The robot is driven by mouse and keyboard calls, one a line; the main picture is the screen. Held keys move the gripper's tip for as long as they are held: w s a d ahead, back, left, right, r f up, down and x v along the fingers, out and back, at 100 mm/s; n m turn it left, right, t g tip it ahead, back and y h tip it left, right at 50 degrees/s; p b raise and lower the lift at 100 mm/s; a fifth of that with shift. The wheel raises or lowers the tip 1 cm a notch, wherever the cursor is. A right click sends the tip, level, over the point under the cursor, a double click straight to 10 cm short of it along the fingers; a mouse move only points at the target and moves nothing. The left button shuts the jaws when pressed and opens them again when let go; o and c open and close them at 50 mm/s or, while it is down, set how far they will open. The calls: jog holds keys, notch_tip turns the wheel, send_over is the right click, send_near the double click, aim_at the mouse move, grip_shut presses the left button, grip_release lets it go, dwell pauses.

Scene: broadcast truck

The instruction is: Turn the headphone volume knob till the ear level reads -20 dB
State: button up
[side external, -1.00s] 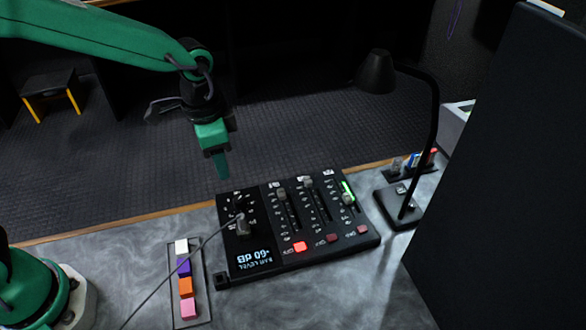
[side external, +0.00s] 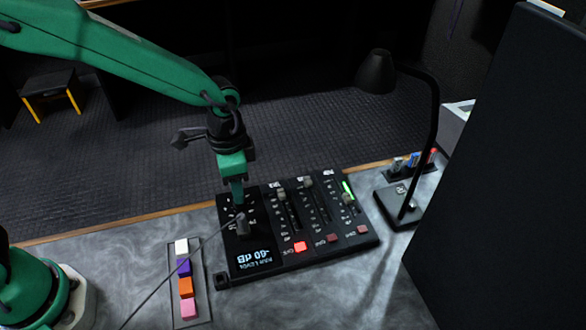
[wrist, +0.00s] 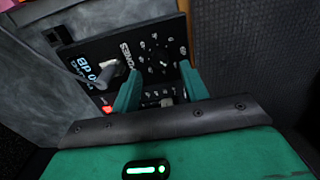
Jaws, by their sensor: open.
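The black mixer (side external: 315,255) lies on the grey desk. Its round volume knob (wrist: 161,56), ringed by white marks, sits in a corner of the panel. In the side view my gripper (side external: 238,199) points down right over the knob and partly hides it. In the wrist view my green fingers (wrist: 159,77) are apart, with the knob just beyond their tips and nothing held between them. I cannot tell whether a finger touches it. The ear level display (side external: 254,257) appears to read -60 dB; it also shows upside down in the wrist view (wrist: 94,72).
A plug with a grey cable (side external: 242,228) stands in the mixer beside the knob. Faders (side external: 308,182) and lit buttons (side external: 300,246) are to the right. A strip of coloured blocks (side external: 186,285) lies left, and a black lamp (side external: 408,205) stands right.

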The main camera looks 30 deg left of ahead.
jog(key=shift+f, duration=2.05)
grip_shut()
jog(key=shift+m, duration=2.9)
grip_release()
